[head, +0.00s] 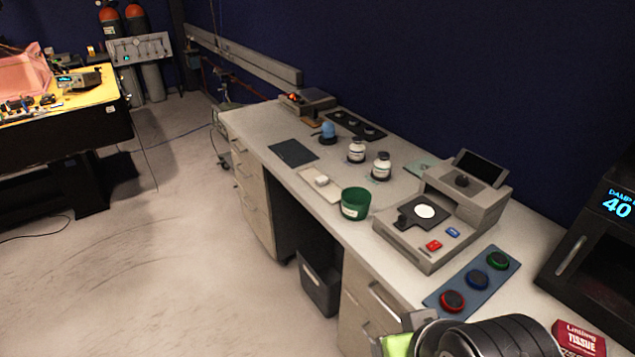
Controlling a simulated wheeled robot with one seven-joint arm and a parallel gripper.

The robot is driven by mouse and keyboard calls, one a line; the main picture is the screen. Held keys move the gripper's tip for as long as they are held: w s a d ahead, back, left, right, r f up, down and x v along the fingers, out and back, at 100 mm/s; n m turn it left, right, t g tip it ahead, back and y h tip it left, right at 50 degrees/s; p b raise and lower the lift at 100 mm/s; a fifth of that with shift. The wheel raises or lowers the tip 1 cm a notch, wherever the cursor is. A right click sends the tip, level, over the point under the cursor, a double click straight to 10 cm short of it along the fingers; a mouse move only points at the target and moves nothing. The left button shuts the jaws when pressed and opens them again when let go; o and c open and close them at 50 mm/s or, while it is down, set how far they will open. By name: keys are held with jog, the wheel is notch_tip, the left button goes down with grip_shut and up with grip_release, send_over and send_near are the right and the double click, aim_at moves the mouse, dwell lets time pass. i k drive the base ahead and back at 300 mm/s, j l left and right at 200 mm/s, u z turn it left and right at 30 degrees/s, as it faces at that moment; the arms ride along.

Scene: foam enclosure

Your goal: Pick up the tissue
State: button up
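A red box with white lettering that reads "TISSUE" (578,340) is at the bottom right of the head view, on the near end of the bench. Its lower part is cut off by the frame edge. A dark rounded part of my arm shows at the bottom, just left of the box. The fingers of my gripper do not show, so I cannot see whether they hold anything.
The long bench (262,123) holds a blue panel with three knobs (472,283), a grey instrument (440,225), a green cup (355,203) and two white bottles (381,166). A black cabinet (600,235) stands behind the tissue box. Open floor (190,260) lies left.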

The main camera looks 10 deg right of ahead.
aim_at(320, 181)
jog(key=i+j+z, duration=0.1)
jog(key=j, duration=0.25)
jog(key=i+j+z, duration=0.1)
jog(key=j, duration=0.2)
jog(key=i+j, duration=0.2)
jog(key=j, duration=0.2)
jog(key=i+j+z, duration=0.15)
jog(key=j, duration=0.2)
jog(key=i+j+z, duration=0.2)
jog(key=i+j, duration=0.35)
jog(key=i+j+z, duration=0.25)
jog(key=i+j, duration=0.3)
jog(key=i+z, duration=0.1)
jog(key=i, duration=0.25)
jog(key=i+j+z, duration=0.1)
jog(key=i, duration=0.2)
